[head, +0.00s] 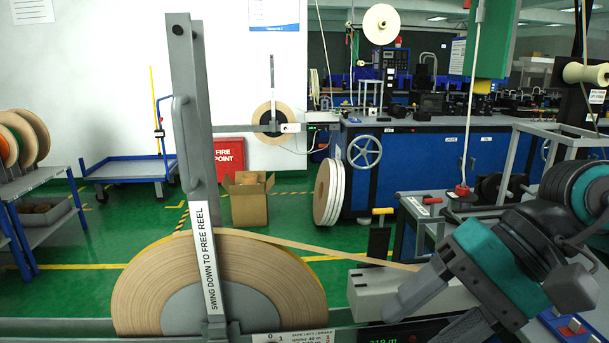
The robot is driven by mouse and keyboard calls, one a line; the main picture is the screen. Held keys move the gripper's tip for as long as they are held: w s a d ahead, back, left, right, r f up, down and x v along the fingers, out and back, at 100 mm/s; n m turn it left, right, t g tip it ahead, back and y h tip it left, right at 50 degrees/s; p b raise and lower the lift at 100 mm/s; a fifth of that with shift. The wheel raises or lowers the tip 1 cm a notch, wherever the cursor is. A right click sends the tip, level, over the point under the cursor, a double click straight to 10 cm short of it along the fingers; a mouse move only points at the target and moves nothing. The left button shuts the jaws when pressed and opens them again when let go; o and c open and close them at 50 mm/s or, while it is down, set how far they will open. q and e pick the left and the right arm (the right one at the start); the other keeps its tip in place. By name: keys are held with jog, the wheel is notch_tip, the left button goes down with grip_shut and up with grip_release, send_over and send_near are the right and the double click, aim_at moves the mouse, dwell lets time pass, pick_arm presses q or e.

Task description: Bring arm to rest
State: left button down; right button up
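The grey swing arm (187,90) stands nearly upright in front of the tape reel, leaning slightly left at its top. It has a grey bar handle (186,145) and a white label reading "SWING DOWN TO FREE REEL". The large tan tape reel (140,285) with a grey hub sits behind it at lower left. A strip of tape (330,250) runs from the reel's top right towards a pale block (370,288). My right gripper (415,292) is at lower right, well right of the swing arm and clear of it. Its fingertips are not clearly seen. My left gripper is not in view.
A grey rail (60,328) runs along the front. A small digital display (395,338) shows at the bottom. Behind stand a blue trolley (125,168), a cardboard box (248,200) and a blue machine bench (420,165). Space between the swing arm and my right gripper is mostly open above the tape.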

jog(key=a+r+m+y+p, duration=0.2)
jog(key=a+r+m+y, duration=0.45)
jog(key=m+y, duration=0.7)
jog(key=w+d+f+m+t+h+p, duration=0.1)
jog(key=w+d+f+m+t+h, duration=0.3)
jog(key=m+t, duration=0.9)
jog(key=w+d+f+m+t+h+p, duration=0.2)
jog(key=w+f+m+t+h, duration=0.4)
jog(key=m, duration=1.5)
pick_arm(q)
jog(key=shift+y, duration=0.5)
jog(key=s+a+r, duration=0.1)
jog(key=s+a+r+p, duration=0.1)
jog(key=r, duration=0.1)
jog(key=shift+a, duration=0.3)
pick_arm(e)
jog(key=s+d+f+m+g+h, duration=0.2)
jog(key=s+f+m+g+h, duration=0.2)
jog(key=f+m, duration=0.5)
jog(key=s+d+f+m+g+h, duration=0.3)
jog(key=s+f+m+h, duration=0.3)
jog(key=f, duration=1.1)
jog(key=s+m+g, duration=0.1)
jog(key=s+m, duration=0.2)
jog(key=m, duration=0.1)
jog(key=shift+s, duration=0.2)
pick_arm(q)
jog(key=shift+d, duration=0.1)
pick_arm(e)
jog(key=shift+c, duration=0.4)
